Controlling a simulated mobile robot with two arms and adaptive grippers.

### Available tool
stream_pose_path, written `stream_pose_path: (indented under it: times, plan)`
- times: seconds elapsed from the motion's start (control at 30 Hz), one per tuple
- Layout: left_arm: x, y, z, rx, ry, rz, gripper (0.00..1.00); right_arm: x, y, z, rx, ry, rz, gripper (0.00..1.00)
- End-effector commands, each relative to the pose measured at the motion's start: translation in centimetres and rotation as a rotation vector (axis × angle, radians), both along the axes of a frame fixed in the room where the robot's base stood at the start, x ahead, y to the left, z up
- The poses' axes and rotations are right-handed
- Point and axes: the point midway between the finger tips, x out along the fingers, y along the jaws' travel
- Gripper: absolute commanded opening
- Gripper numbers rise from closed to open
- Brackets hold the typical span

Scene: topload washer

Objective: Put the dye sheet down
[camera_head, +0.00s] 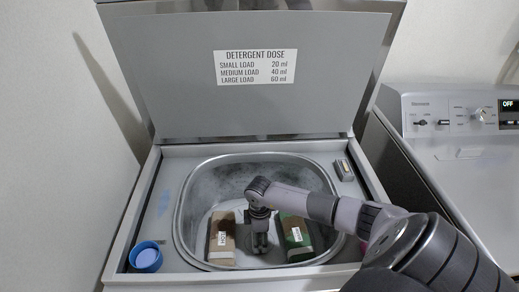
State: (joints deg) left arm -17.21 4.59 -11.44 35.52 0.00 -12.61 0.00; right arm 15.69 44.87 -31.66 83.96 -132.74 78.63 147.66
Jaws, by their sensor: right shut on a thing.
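My right gripper (260,244) reaches down into the open washer tub (190,215), pointing downward low in the tub. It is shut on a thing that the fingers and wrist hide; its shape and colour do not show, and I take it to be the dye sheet. No dye sheet can be made out clearly elsewhere. A brown labelled item (221,239) lies in the tub to the left of the gripper. A green labelled item (295,236) lies to the right, partly behind my arm. My left gripper is not in view.
The grey lid (160,80) stands open behind the tub, with a detergent dose label (255,67). A blue cup (146,257) sits on the front left of the washer top. A second machine (460,170) stands at the right.

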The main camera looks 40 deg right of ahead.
Motion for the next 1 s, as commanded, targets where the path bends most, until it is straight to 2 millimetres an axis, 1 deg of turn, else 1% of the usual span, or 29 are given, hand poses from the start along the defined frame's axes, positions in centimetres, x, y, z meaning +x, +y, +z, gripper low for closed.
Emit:
stream_pose_path:
  times: [0.07,0.27,0.4,0.43,0.7,1.0]
  plan:
    - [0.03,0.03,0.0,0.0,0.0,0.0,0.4,0.01,-0.01,-0.34,-0.001,0.001,0.001,0.51]
    - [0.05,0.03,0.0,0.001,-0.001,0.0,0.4,0.02,-0.01,-0.32,-0.001,-0.001,0.001,0.51]
    - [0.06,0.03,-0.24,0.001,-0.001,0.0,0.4,0.01,-0.01,-0.7,0.0,0.0,0.001,0.51]
    - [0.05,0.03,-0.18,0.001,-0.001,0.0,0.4,0.03,-0.01,-0.63,-0.001,-0.001,0.001,0.63]
    - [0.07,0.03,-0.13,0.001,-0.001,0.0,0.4,0.04,0.0,-0.56,-0.001,-0.001,0.001,0.81]
    - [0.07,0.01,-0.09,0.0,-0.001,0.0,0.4,0.04,-0.02,-0.5,-0.001,-0.001,0.001,0.82]
